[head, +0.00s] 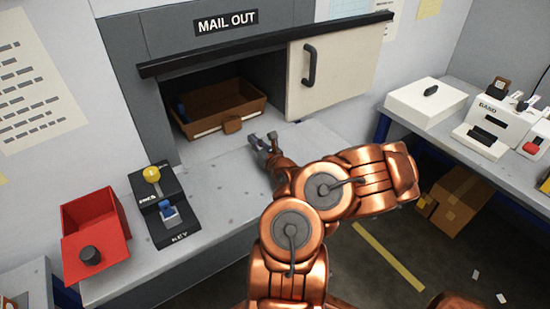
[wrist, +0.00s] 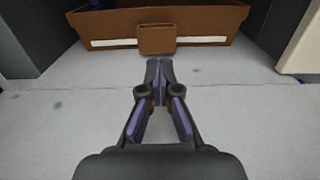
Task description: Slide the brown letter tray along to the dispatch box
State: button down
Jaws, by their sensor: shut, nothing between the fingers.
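The brown letter tray (head: 221,103) sits inside the open recess under the MAIL OUT sign, with a small brown tab on its front and a pale strip along that side. In the wrist view the tray (wrist: 205,22) is straight ahead at the top, its tab (wrist: 156,39) facing me. My gripper (head: 262,139) is shut and empty, low over the grey counter, just in front of the tray and apart from it. Its fingertips (wrist: 159,66) point at the tab with a short gap between. A small blue thing shows at the tray's left end. I see nothing marked as the dispatch box.
A cream sliding door (head: 335,75) with a black handle stands to the right of the recess opening. A key and knob block (head: 160,205) and a red bin (head: 92,222) are on the left. A white box (head: 425,105) and machine stand on the right bench. The counter before the tray is clear.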

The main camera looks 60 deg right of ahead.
jog(key=p+v, duration=0.7)
jog(key=v, duration=0.4)
jog(key=shift+p, duration=0.4)
jog(key=shift+v, duration=0.8)
